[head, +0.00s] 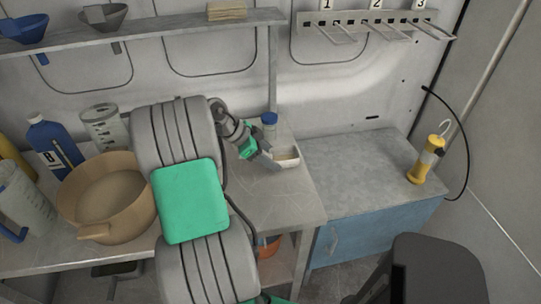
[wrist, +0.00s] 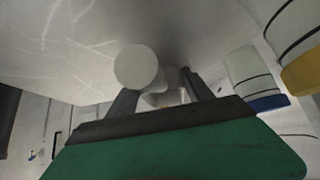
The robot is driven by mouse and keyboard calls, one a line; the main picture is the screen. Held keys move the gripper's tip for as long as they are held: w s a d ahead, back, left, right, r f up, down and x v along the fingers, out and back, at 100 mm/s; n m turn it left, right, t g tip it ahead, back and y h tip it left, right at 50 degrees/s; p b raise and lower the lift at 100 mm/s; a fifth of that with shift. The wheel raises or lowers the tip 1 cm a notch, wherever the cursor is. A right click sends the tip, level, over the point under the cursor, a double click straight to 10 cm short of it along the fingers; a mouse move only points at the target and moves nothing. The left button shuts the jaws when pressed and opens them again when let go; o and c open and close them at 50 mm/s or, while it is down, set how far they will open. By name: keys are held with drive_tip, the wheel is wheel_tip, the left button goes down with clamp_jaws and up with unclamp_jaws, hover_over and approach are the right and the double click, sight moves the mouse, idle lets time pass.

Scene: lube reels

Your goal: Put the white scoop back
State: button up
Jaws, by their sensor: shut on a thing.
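The white scoop (head: 288,157) is at the end of my gripper (head: 270,158), just above or at the right end of the left bench; I cannot tell whether it touches the bench. In the wrist view, my gripper's two fingers (wrist: 162,92) are shut on a white part of the scoop, with its round white end (wrist: 137,66) nearest the camera. The rest of the scoop is mostly hidden there. A blue scoop (head: 24,28) and a grey scoop (head: 104,17) sit at the wall shelf (head: 160,31), upper left.
A hook rack (head: 375,25) numbered 1, 2, 3 is on the back wall. A blue-capped container (head: 269,120) stands behind my gripper. A tan basin (head: 107,195) and blue bottle (head: 55,145) stand left. A yellow lamp (head: 427,160) stands on the otherwise clear right counter (head: 355,165).

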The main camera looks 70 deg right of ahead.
drive_tip(key=shift+f, duration=0.25)
drive_tip(key=o, duration=1.5)
drive_tip(key=shift+r, duration=0.1)
drive_tip(key=shift+r, duration=0.25)
drive_tip(key=v, duration=1.2)
drive_tip(key=shift+f, duration=0.1)
